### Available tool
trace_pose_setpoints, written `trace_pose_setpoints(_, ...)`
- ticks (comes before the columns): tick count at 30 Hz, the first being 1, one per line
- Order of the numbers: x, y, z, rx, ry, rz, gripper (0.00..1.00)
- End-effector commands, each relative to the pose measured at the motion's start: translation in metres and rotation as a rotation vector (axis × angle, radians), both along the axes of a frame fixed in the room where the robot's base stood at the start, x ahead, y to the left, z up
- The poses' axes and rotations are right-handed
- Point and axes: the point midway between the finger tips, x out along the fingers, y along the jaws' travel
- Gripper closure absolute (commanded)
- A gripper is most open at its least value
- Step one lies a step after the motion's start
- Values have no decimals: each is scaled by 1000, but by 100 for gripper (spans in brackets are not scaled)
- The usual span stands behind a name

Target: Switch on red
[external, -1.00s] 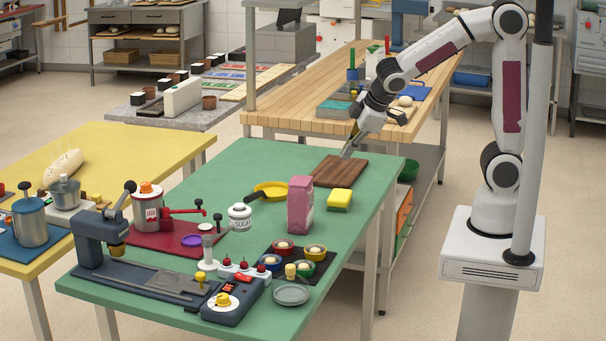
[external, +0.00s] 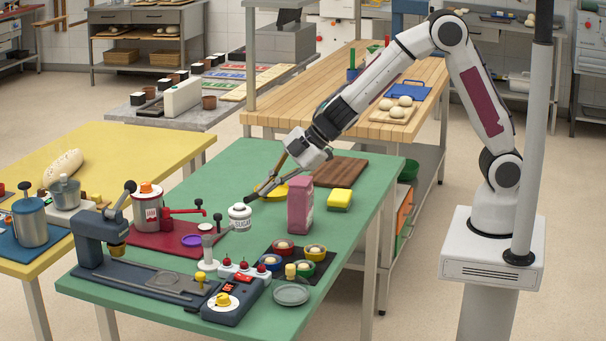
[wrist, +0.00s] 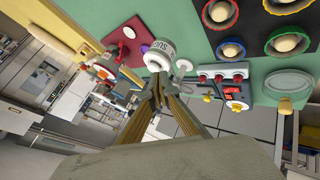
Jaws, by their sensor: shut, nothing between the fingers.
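My gripper (external: 250,198) is shut and empty, just above and behind the white sugar jar (external: 240,218), well short of the switches. In the wrist view its fingertips (wrist: 158,85) lie just below the jar.
Near the switches stand several coloured bowls (external: 283,247), a grey plate (external: 291,294) and a small white-handled tamper (external: 208,250).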

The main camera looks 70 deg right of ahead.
Motion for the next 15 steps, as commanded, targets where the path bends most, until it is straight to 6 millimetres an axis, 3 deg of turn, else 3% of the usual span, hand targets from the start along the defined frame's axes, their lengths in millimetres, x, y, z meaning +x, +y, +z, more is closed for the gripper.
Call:
trace_pose_setpoints(9, -7, 73, -18, 74, 16, 279, 100)
trace_pose_setpoints(15, -25, 107, -12, 128, 40, 444, 100)
